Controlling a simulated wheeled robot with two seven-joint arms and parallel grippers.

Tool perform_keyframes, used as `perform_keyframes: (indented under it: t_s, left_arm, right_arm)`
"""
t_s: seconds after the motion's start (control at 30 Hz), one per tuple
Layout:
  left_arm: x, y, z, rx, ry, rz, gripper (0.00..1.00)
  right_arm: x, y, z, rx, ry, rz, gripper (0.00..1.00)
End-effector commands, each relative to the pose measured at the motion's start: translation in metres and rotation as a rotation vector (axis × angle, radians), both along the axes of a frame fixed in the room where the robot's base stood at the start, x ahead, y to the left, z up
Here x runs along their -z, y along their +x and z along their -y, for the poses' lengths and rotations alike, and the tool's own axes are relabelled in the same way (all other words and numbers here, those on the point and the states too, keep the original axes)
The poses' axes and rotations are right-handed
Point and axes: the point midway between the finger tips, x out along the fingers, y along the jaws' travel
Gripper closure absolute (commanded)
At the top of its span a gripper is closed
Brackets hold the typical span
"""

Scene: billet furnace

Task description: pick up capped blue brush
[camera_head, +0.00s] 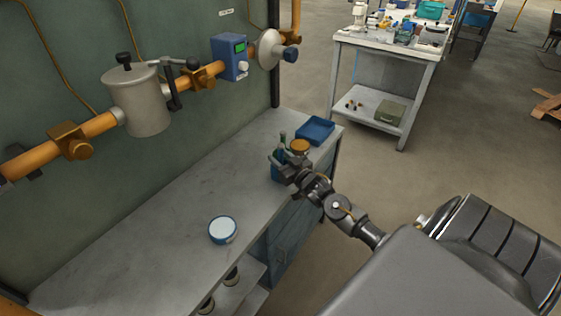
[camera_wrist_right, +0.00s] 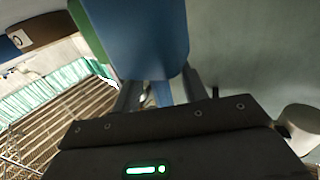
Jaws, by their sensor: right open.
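A blue thing (camera_head: 277,170) stands on the workbench beside my right gripper, partly hidden by it. A thin dark green upright piece (camera_head: 283,141) shows just above it; I cannot tell for sure which is the capped blue brush. My right gripper (camera_head: 284,166) is at the bench's front edge, close to the blue thing. In the right wrist view a large blue rounded body (camera_wrist_right: 140,40) fills the space ahead of the open fingers (camera_wrist_right: 160,93), with a green strip (camera_wrist_right: 88,30) to its left. I cannot tell whether the fingers touch it. My left gripper is not in view.
A brown-topped jar (camera_head: 300,146) and a blue tray (camera_head: 315,130) stand close behind my right gripper. A round blue-and-white container (camera_head: 222,230) sits nearer on the workbench (camera_head: 165,225). An orange pipe (camera_head: 98,126) with fittings runs along the wall. Mid-bench is mostly clear.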

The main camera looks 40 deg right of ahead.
Motion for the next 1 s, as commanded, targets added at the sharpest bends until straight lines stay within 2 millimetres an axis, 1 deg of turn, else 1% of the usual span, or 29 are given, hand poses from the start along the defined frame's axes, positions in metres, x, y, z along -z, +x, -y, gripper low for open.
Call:
perform_keyframes:
  t_s: [0.07, 0.17, 0.4, 0.6, 0.77, 0.87, 1.0]
  left_arm:
    - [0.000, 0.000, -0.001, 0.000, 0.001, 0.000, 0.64]
    - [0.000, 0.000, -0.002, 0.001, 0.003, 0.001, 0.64]
    - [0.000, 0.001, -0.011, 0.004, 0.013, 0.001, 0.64]
    - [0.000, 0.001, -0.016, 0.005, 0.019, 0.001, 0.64]
    - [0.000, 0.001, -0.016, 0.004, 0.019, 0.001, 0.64]
    - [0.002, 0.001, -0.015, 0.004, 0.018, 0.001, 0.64]
    - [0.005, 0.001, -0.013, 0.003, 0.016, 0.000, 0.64]
  right_arm:
    - [0.000, 0.000, 0.000, 0.000, 0.000, 0.000, 0.57]
    - [0.000, 0.000, 0.000, 0.000, 0.000, 0.000, 0.69]
    - [0.000, 0.000, 0.000, 0.000, 0.001, 0.000, 1.00]
    - [0.000, 0.000, 0.000, 0.000, 0.001, 0.000, 1.00]
    - [-0.003, 0.000, 0.000, 0.000, 0.000, 0.000, 1.00]
    - [-0.010, 0.000, 0.000, 0.000, 0.000, 0.003, 1.00]
    - [-0.030, 0.000, 0.000, -0.001, -0.001, 0.004, 1.00]
